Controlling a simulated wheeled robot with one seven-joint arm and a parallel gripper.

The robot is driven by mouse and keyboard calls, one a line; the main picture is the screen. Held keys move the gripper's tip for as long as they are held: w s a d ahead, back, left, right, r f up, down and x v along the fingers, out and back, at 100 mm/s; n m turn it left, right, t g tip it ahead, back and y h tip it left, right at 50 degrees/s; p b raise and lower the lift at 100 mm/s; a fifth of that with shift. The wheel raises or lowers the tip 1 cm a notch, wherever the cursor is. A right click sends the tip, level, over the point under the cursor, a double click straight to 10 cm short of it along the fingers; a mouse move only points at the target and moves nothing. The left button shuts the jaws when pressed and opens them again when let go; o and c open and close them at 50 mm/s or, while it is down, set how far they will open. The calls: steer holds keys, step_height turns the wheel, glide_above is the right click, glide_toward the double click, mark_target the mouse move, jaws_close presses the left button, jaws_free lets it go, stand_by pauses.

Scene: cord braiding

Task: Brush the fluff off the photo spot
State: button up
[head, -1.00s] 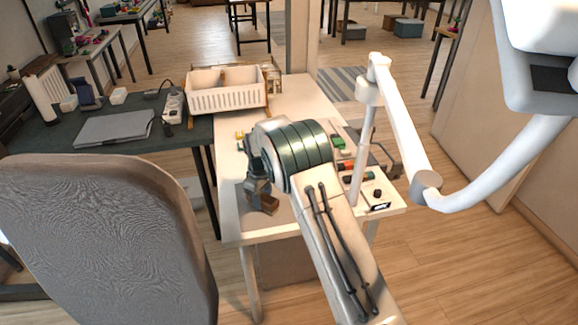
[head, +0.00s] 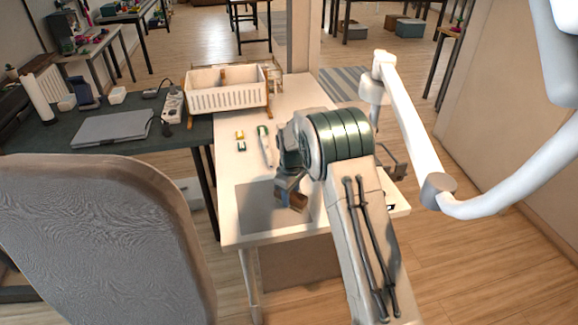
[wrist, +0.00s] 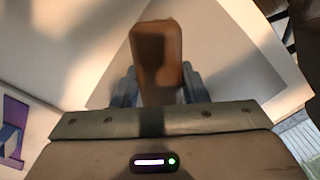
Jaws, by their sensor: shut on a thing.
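My gripper (head: 288,186) is shut on a brown wooden block-like thing, probably the brush (head: 293,200), over the front of the white table. The brush also shows in the wrist view (wrist: 157,50), upright between the two fingers; its bristles cannot be made out. A flat grey mat, apparently the photo spot (head: 256,208), lies at the table's front left. The brush is at the mat's right part; whether it touches the mat cannot be told. I cannot make out any fluff, and my arm hides part of the mat's right side.
A white slatted basket (head: 227,95) stands at the back of the white table (head: 228,165). Small yellow and green pieces (head: 240,141) and a white-and-green tool (head: 265,146) lie behind the mat. A white jointed lamp arm (head: 405,125) stands close to the right of my arm.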

step_height(320, 180, up, 4)
steer(key=shift+a+f+p, duration=0.1)
steer(key=shift+f+p, duration=0.05)
steer(key=shift+p, duration=0.55)
steer(key=shift+r+p, duration=0.35)
steer(key=shift+r, duration=0.3)
steer(key=shift+r+p, duration=0.8)
steer(key=shift+r, duration=0.75)
